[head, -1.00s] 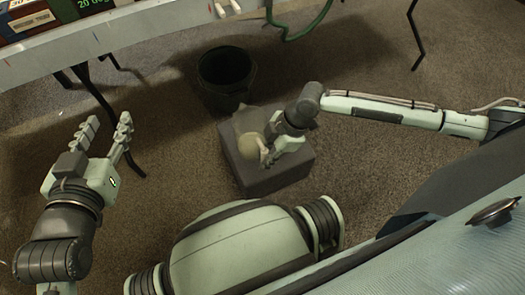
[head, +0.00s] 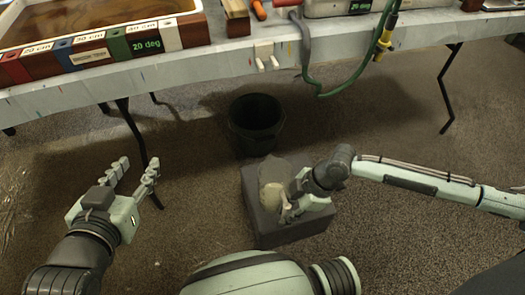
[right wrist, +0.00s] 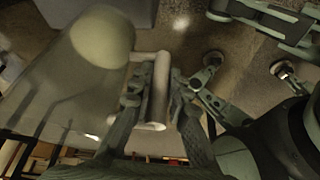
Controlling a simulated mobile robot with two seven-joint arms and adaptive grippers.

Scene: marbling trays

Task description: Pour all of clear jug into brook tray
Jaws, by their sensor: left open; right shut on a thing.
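The clear jug (head: 268,172) is a see-through vessel with pale contents, seen against the grey block. It fills the left of the right wrist view (right wrist: 60,85). My right gripper (head: 287,208) is shut on its white handle, which shows between the fingers in the right wrist view (right wrist: 158,90). I cannot tell whether the jug rests on the block or hangs just above it. My left gripper (head: 138,172) is open and empty at the left, away from the jug.
The grey block (head: 290,238) stands on the carpet, with a black bin (head: 256,122) behind it. The table (head: 200,70) edge crosses above, carrying labelled blocks (head: 145,40) and another tray (head: 345,8) at right. A green hose (head: 345,88) hangs over its front.

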